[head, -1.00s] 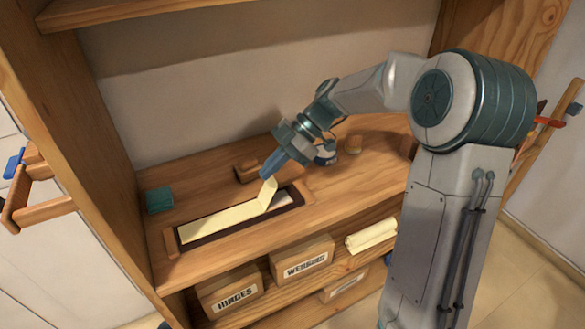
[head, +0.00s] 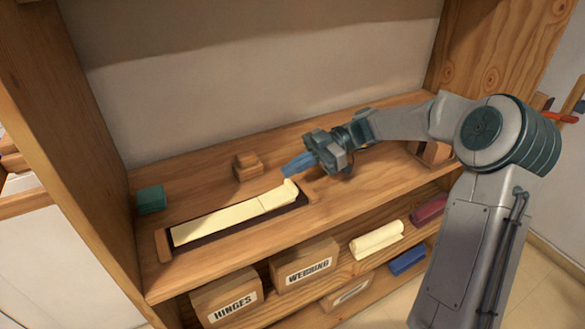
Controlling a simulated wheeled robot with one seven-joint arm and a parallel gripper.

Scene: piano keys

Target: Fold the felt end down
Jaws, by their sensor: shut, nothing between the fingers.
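The cream felt strip (head: 225,219) lies along the dark recess of a long wooden-ended tray (head: 163,246) on the shelf top. A crease crosses it right of its middle. Its right part lies nearly flat, and its right tip (head: 291,188) stands up in a small curl. My gripper (head: 286,172) has blue fingers, shut and empty, just behind and above that tip. I cannot tell whether the fingers touch the felt.
A wooden block (head: 247,166) and a teal block (head: 151,199) stand behind the tray. Boxes labelled HINGES (head: 228,297) and WEBBING (head: 305,264) and a cream roll (head: 376,240) sit on the shelf below. A side panel (head: 62,130) closes the left.

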